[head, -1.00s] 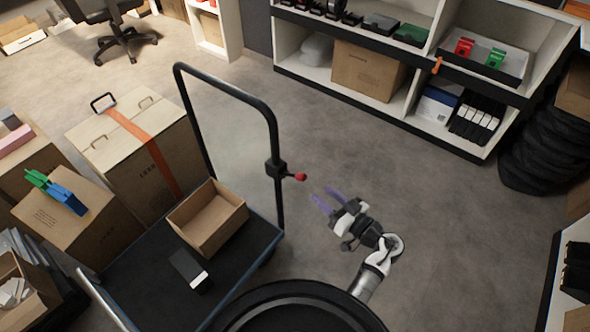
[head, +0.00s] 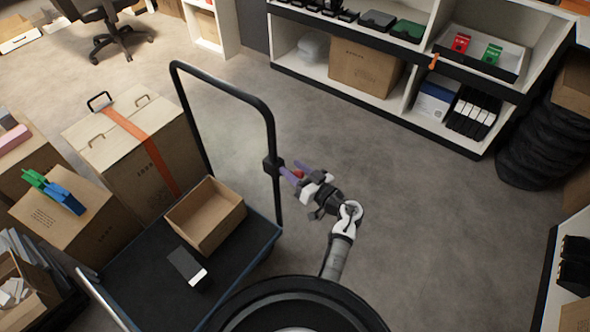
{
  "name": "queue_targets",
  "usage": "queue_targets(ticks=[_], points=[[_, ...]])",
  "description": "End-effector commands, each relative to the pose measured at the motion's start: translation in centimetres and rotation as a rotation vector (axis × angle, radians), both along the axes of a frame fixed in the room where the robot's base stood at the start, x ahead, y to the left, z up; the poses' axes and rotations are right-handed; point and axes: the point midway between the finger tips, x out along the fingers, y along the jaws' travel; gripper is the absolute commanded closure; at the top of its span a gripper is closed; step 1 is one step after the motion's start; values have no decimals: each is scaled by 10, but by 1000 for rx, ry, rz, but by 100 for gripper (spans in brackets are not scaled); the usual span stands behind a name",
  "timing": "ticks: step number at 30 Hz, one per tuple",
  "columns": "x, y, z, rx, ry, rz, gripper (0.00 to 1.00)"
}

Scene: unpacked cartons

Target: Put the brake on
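A flatbed cart (head: 140,268) with a black tubular handle frame (head: 235,92) stands left of centre. A black clamp block (head: 273,164) sits on the frame's right post, with a short lever ending in a red knob (head: 298,174) pointing right. The fingers look apart, one on each side of the red knob, which is partly hidden. I cannot tell whether they touch it.
An open carton (head: 207,222) and a dark box with a white end (head: 187,267) lie on the cart bed. A large strapped carton (head: 135,150) stands behind it. White shelving (head: 440,128) lines the back right. The floor (head: 420,230) to the right is clear.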

Motion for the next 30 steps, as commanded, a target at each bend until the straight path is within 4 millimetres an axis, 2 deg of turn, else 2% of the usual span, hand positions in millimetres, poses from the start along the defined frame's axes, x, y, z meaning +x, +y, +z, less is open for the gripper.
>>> queue_targets(ticks=[1, 9, 10, 30], points=[[0, 0, 0, 0, 0, 0, 63], [0, 0, 0, 0, 0, 0, 98], [0, 0, 0, 0, 0, 0, 100], [-2, -2, -6, 69, -47, 6, 100]])
